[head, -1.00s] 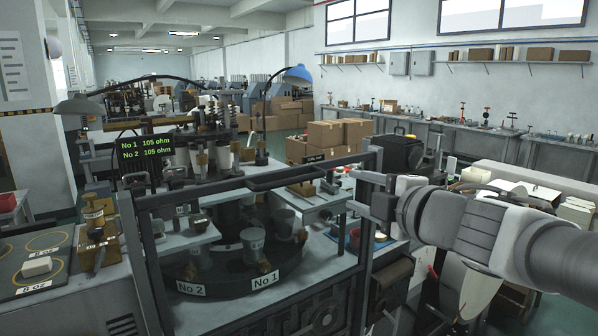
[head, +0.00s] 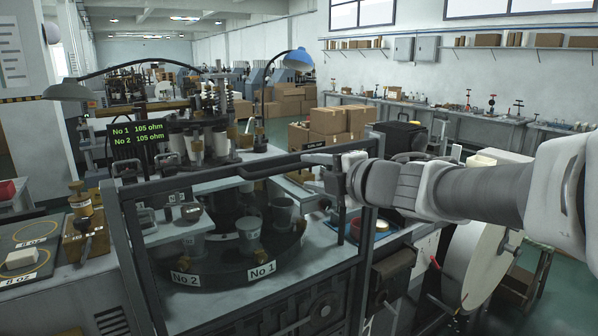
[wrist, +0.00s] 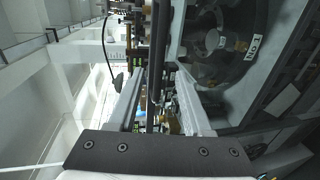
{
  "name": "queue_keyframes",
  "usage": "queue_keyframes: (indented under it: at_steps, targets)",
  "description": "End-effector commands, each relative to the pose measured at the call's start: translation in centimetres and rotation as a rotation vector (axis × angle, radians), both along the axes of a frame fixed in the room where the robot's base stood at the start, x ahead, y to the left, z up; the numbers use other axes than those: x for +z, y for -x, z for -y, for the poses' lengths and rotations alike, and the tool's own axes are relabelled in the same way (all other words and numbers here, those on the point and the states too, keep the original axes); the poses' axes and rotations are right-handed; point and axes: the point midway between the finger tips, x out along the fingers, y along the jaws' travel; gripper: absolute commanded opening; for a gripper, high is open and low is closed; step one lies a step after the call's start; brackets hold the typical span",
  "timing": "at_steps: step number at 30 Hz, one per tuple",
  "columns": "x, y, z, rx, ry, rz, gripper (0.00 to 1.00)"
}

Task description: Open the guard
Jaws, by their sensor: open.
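The guard (head: 245,284) is a dark metal frame with a clear panel, standing upright in front of the round turntable with cups marked No 1 and No 2. A dark handle (head: 262,170) runs along its top bar. My gripper (head: 318,170) is at the right part of the top bar, near the handle's right end. In the wrist view my gripper (wrist: 160,76) has its two pale fingers apart, with dark bars of the guard (wrist: 155,50) showing between them. I cannot tell whether either finger touches the bar.
Cardboard boxes (head: 328,122) and a black case (head: 398,137) are behind. A large white disc (head: 480,265) stands below my arm.

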Motion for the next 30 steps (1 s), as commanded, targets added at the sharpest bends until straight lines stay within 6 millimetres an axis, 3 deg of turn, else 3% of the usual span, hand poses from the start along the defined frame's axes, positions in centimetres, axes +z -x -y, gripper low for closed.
queue_keyframes:
  at_steps: [6,15,28,30]
  targets:
    - [-1.0,-3.4,-2.3,0.001,0.002,-0.001,0.50]
    - [-1.6,-6.4,-4.3,-0.001,0.001,0.001,0.50]
    - [-1.7,-7.0,-4.7,-0.001,0.000,0.000,0.50]
    - [-1.7,-7.0,-4.7,-0.001,0.000,0.000,0.37]
